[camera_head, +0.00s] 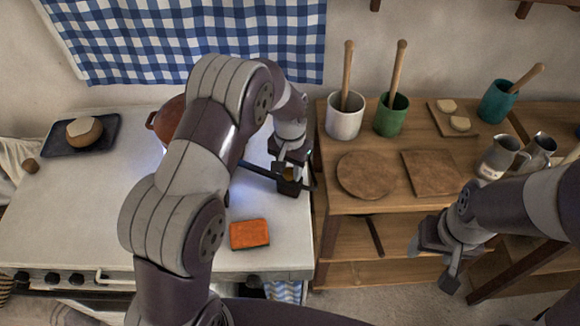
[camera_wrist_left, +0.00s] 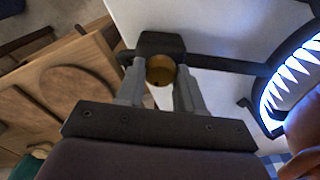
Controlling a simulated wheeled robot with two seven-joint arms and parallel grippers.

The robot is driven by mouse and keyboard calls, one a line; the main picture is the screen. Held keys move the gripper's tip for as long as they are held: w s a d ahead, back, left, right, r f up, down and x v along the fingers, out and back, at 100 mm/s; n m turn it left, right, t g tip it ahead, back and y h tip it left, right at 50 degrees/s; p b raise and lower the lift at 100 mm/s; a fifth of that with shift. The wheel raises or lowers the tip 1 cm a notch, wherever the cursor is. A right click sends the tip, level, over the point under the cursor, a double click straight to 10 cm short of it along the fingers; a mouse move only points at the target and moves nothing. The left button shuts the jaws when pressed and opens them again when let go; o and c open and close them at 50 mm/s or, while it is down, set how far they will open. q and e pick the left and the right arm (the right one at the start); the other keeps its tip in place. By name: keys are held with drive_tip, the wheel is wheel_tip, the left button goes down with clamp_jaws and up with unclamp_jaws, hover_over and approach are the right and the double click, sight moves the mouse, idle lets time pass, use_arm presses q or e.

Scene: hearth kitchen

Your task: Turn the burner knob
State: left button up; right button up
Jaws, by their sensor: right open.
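The burner knob (camera_wrist_left: 160,69) is a round brass-coloured piece on a black block at the end of a dark bar, at the right of the white worktop. My left gripper (camera_head: 289,166) is over it. In the left wrist view its two grey fingers (camera_wrist_left: 160,88) are on either side of the knob, seemingly against it. The bar leads to a burner (camera_wrist_left: 290,85) with bright blue-white flames. A red-brown pot (camera_head: 166,120) stands there, mostly hidden by my left arm. My right gripper (camera_head: 432,262) is open and empty, in front of the wooden shelf.
An orange sponge (camera_head: 249,234) lies near the worktop's front. A dark tray (camera_head: 55,146) with a round loaf is at the left. The wooden shelf (camera_head: 350,205) holds a white crock (camera_head: 344,121), a green cup (camera_head: 390,120), boards and metal mugs. Dark knobs line the front left.

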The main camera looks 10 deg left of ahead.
use_arm(q)
drive_tip(key=shift+n, duration=0.4)
drive_tip(key=n, duration=0.2)
drive_tip(key=shift+n+p, duration=0.4)
drive_tip(key=n, duration=0.3)
drive_tip(key=shift+n, duration=0.3)
drive_tip(key=n+p, duration=0.1)
drive_tip(key=n, duration=0.5)
drive_tip(key=shift+n, duration=0.4)
drive_tip(key=o, duration=1.1)
drive_tip(key=shift+c, duration=0.2)
drive_tip(key=shift+r, duration=0.15)
